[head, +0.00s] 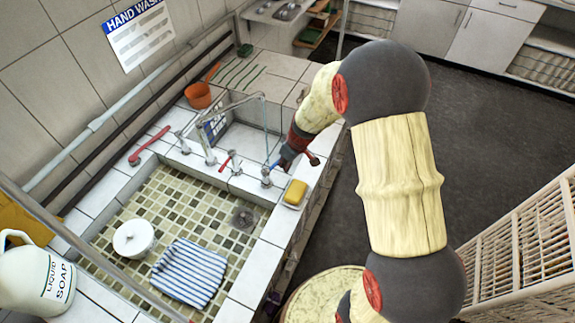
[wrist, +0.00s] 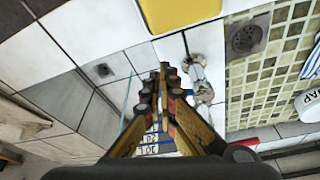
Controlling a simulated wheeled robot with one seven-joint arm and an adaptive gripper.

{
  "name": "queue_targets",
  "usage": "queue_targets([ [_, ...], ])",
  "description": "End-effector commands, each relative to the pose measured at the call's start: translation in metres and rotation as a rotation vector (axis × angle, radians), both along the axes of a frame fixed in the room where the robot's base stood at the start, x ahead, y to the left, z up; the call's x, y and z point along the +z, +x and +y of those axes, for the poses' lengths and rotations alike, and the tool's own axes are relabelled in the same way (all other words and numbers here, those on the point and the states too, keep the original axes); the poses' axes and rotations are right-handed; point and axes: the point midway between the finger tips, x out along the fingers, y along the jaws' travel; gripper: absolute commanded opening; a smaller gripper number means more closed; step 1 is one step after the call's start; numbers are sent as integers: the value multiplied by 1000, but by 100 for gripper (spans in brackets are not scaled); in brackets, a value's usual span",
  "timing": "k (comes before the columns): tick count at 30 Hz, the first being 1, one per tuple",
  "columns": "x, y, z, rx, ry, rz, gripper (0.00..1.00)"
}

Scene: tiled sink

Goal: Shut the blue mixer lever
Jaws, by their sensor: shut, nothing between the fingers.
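The blue mixer lever (head: 275,164) is a small blue piece by the chrome tap body (head: 266,175) at the right end of the tap row. My gripper (head: 284,162) is shut and empty, pointing down right beside the lever; I cannot tell whether they touch. In the wrist view my gripper (wrist: 171,75) has its fingers together, with a chrome tap body (wrist: 198,72) just to their right. A thin pale line (head: 266,130) hangs from the spout and looks like running water.
A yellow sponge (head: 295,192) lies close to the tap. Red levers (head: 226,162) stand further left. The tiled basin (head: 205,207) holds a striped cloth (head: 189,272) and white pot (head: 133,238). A soap jug (head: 38,278) stands front left; a slatted crate (head: 525,245) is at right.

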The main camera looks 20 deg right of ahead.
Motion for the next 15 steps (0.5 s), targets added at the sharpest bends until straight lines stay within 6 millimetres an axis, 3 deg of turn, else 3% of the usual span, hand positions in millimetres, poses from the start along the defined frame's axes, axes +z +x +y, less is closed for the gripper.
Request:
queue_targets([
  [8,-2,2,-1,18,0,-2,0],
  [15,-6,11,-2,133,-1,-3,0],
])
